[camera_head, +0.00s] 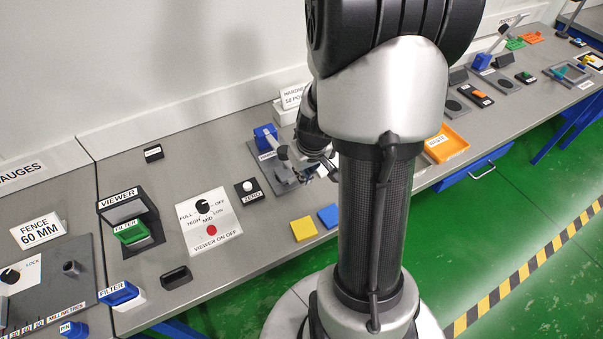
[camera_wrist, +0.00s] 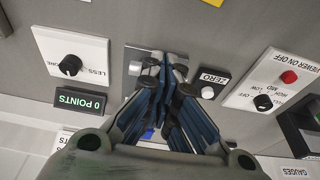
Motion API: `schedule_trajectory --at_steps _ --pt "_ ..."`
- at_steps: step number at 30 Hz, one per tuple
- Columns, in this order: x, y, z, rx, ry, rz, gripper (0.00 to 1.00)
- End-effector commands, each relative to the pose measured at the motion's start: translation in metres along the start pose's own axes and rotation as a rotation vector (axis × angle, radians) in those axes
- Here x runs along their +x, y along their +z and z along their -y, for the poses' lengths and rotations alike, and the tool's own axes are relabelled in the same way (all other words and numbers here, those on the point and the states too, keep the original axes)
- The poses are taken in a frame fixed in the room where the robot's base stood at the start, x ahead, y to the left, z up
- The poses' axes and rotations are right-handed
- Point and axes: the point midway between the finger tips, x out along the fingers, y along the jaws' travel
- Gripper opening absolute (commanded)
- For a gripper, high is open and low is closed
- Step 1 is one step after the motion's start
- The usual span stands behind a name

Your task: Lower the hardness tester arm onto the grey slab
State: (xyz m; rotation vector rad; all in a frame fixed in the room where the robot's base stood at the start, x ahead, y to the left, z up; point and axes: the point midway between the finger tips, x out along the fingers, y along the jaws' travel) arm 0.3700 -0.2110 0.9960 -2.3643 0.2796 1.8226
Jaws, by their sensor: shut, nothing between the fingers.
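The hardness tester has a blue block (camera_head: 266,137) on a grey base plate (camera_head: 258,160), to the left of my arm in the head view. A bit of blue (camera_wrist: 148,133) also shows behind my fingers in the wrist view. My gripper (camera_head: 325,173) is over the tester's base, with its fingers shut and empty. In the wrist view the fingertips (camera_wrist: 163,66) cover the middle of the base plate (camera_wrist: 133,88). The tester arm is mostly hidden behind the gripper, so I cannot tell its angle or any contact. I cannot clearly make out the grey slab.
A display (camera_wrist: 80,101) reads "0 POINTS". A ZERO button (camera_head: 249,190) and a VIEWER ON OFF panel (camera_head: 209,221) stand beside the tester. A yellow block (camera_head: 304,229) and a blue block (camera_head: 328,215) lie near the bench's front edge. An orange tray (camera_head: 446,143) is farther right.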

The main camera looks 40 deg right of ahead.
Motion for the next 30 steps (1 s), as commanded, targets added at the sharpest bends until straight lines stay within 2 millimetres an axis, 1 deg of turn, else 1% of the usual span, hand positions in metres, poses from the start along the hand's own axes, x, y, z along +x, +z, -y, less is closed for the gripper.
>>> schedule_trajectory --at_steps 1,6,9,15,30 --pt "0.012 0.003 0.000 0.001 0.000 0.000 0.00" --pt "0.026 0.006 0.000 0.001 0.000 0.000 0.00" --pt "0.032 0.007 0.000 0.001 0.000 0.000 0.00" --pt "0.036 0.008 0.000 0.000 0.000 -0.001 0.00" --pt "0.034 0.007 0.000 0.000 0.000 -0.001 0.00"
